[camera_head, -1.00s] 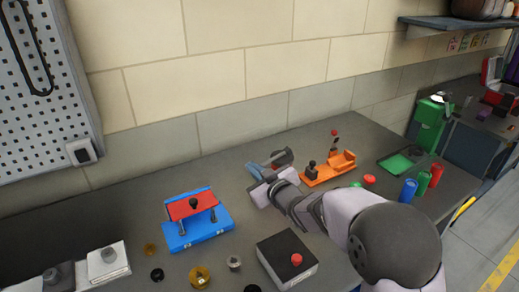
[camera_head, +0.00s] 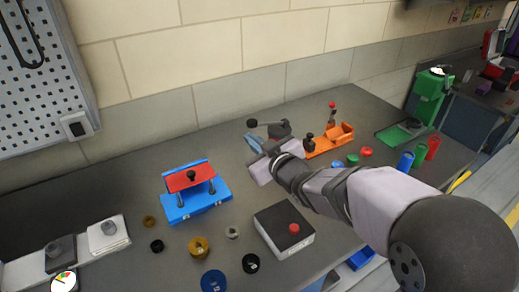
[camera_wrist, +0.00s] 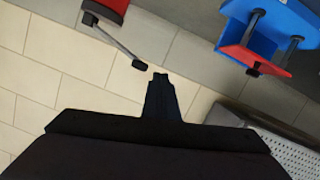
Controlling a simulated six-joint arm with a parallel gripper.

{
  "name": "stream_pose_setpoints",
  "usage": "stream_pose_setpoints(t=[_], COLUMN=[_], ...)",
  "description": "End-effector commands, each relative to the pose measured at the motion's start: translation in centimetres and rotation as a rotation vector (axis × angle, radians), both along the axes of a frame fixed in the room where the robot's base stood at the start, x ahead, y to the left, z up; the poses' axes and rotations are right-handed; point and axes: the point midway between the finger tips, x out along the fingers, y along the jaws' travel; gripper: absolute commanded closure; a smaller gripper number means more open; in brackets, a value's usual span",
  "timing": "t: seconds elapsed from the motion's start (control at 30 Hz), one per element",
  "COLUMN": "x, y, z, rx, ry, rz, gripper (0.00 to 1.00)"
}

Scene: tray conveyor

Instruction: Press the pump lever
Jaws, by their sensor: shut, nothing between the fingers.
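The pump shows in the wrist view as a red body (camera_wrist: 108,8) at the top left, partly out of frame. Its thin grey lever (camera_wrist: 115,40) ends in a black grip (camera_wrist: 139,65). In the head view the lever (camera_head: 268,123) sticks out to the left just behind my gripper (camera_head: 253,146), and most of the pump body is hidden. My gripper is shut and empty. In the wrist view its dark fingertips (camera_wrist: 160,78) are close beside the black grip, with a small gap in the picture; whether they touch is unclear.
A blue fixture with a red plate (camera_head: 196,192) stands left of my gripper. An orange fixture (camera_head: 328,143) stands to the right. A box with a red button (camera_head: 284,232) is in front. Several small round parts lie at the front left. The wall is behind.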

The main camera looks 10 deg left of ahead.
Motion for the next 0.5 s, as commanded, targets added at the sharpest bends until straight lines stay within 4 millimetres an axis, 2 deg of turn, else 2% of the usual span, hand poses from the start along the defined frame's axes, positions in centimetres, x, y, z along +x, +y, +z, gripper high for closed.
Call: stream_pose_setpoints(t=[0.2,0.5], x=[-2.0,-3.2], y=[-1.7,-2.5], z=[0.7,1.0], rx=[0.002,0.002], ry=[-0.003,-0.002], rz=[-0.001,0.000], gripper=[1.00,1.00])
